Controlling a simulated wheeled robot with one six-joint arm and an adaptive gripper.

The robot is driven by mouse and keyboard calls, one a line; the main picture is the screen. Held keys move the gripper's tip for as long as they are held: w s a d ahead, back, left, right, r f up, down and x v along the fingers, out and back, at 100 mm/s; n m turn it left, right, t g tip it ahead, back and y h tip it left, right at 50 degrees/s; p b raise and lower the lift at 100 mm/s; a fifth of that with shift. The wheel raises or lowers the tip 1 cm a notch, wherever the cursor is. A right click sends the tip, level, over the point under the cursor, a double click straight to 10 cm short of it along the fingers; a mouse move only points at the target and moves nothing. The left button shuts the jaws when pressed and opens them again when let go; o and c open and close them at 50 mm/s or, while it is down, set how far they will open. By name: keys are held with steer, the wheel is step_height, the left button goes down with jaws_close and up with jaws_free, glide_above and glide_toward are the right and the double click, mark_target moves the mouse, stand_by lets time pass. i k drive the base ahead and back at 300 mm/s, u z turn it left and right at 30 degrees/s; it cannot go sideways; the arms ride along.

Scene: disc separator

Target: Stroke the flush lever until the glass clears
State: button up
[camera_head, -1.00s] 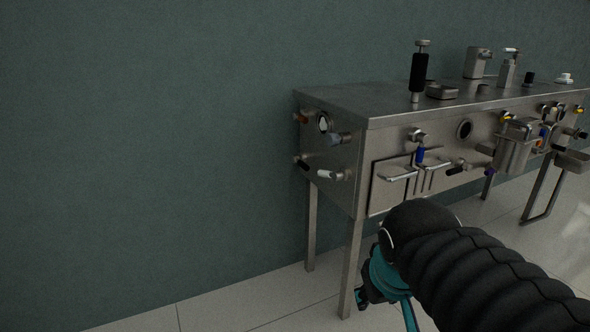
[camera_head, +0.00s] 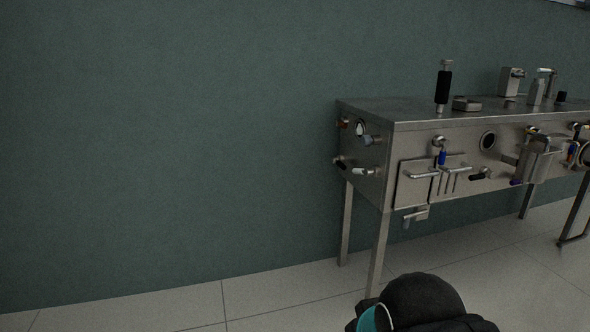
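A steel bench unit (camera_head: 425,108) stands on legs at the right, against a green wall. An upright black-gripped handle (camera_head: 443,88) rises from its top. On its left end are a small round glass (camera_head: 361,128) and short handles with black (camera_head: 340,163) and white (camera_head: 365,171) grips. A dark round port (camera_head: 488,140) is in its front. I cannot tell which handle is the flush lever or which round window is the task's glass, nor how clear either is. My black-sleeved arm shows at the bottom edge, well below the bench; my gripper's fingertips are out of frame.
A blue-handled valve (camera_head: 441,157) and pale bars stick out of the bench's front. A metal canister (camera_head: 538,158) hangs farther right. The tiled floor (camera_head: 270,290) left of the bench is clear.

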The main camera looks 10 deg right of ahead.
mark_target(334, 160)
steer(key=u, duration=1)
steer(key=i, duration=1.25)
steer(key=z, duration=2.5)
